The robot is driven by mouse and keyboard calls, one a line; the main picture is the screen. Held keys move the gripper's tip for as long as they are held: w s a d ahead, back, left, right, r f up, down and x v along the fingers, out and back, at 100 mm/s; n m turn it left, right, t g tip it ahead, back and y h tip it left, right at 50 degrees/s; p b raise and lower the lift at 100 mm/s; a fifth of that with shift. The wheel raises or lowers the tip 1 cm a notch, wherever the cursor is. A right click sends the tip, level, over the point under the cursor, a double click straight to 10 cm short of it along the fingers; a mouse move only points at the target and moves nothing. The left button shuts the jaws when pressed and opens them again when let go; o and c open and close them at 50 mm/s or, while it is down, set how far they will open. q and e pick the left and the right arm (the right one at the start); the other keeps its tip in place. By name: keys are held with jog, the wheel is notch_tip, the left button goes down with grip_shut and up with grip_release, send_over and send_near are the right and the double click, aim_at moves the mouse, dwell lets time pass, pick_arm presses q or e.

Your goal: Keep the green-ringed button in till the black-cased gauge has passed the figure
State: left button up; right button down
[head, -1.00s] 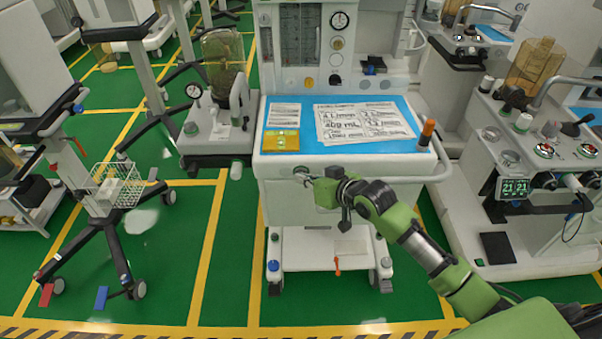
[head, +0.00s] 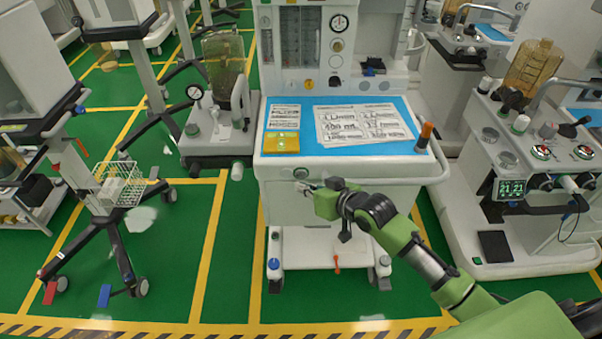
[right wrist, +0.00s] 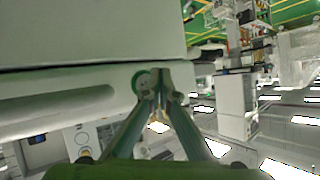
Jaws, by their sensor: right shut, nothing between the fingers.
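The green-ringed button (right wrist: 138,84) is on the white cart front, partly behind my fingertips in the right wrist view. In the head view it is a small round spot (head: 300,173) below the cart top. My right gripper (head: 306,186) is shut and empty, its tips just below and right of the button. In the wrist view the tips (right wrist: 160,78) overlap the button's right side; I cannot tell if they touch it. My left gripper is not in view.
The cart top has a blue mat (head: 374,149) with printed sheets and a yellow box (head: 281,142). An orange-tipped cylinder (head: 425,136) stands at its right corner.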

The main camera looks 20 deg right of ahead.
jog(key=s+p, duration=0.1)
jog(key=s, duration=0.1)
jog(key=s+a+p, duration=0.1)
jog(key=s, duration=0.1)
jog(key=shift+s+a+r+p, duration=0.1)
jog(key=shift+p, duration=0.2)
jog(key=s+d+f+g+h, duration=0.1)
jog(key=s+d+f+g, duration=0.3)
jog(key=f, duration=0.6)
jog(key=s+d+f+t+h, duration=0.1)
jog(key=s+f+h, duration=0.1)
jog(key=s+f, duration=0.7)
jog(key=s+d+f+g+h, duration=0.1)
jog(key=s+d+f+g, duration=0.15)
jog(key=f, duration=0.95)
jog(key=s+f+g, duration=0.1)
jog(key=s+f, duration=0.4)
jog(key=s, duration=0.6)
jog(key=s+f+g, duration=0.2)
jog(key=s+f, duration=0.3)
jog(key=s, duration=0.6)
jog(key=s+a+f+g, duration=0.1)
jog(key=s+f, duration=0.4)
jog(key=s, duration=0.6)
jog(key=shift+n+g+h, duration=0.3)
jog(key=shift+n+g, duration=0.1)
jog(key=shift+g, duration=0.05)
